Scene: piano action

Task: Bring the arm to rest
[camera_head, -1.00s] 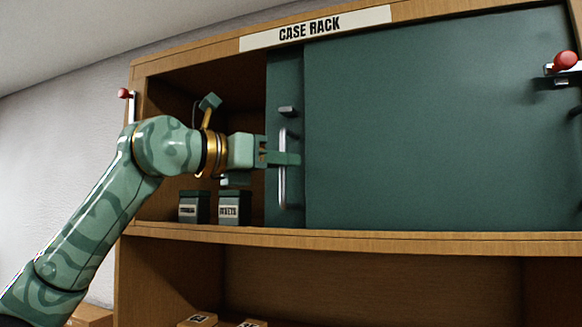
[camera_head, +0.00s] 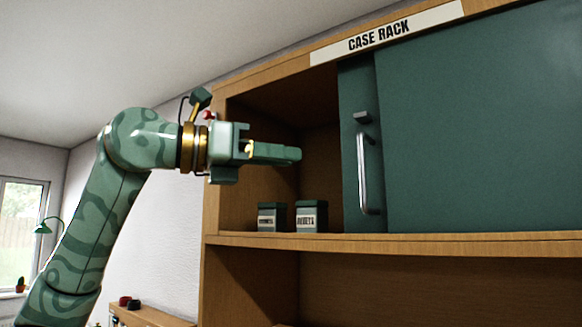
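My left gripper (camera_head: 275,153) is in front of the open left part of the case rack (camera_head: 330,248). Its fingers point right and show as one green bar, so any gap between them is hidden. Nothing shows in its grasp. The green sliding door (camera_head: 480,130) has a narrow panel edge at its left with a vertical metal handle (camera_head: 364,175). The fingertips are left of this handle and apart from it. My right gripper is out of view.
Two small labelled dark boxes (camera_head: 271,217) (camera_head: 311,216) stand on the shelf below my gripper. A low wooden unit (camera_head: 150,315), a green lamp (camera_head: 45,226) and a window (camera_head: 20,235) are at the left. The wall area left of the rack is free.

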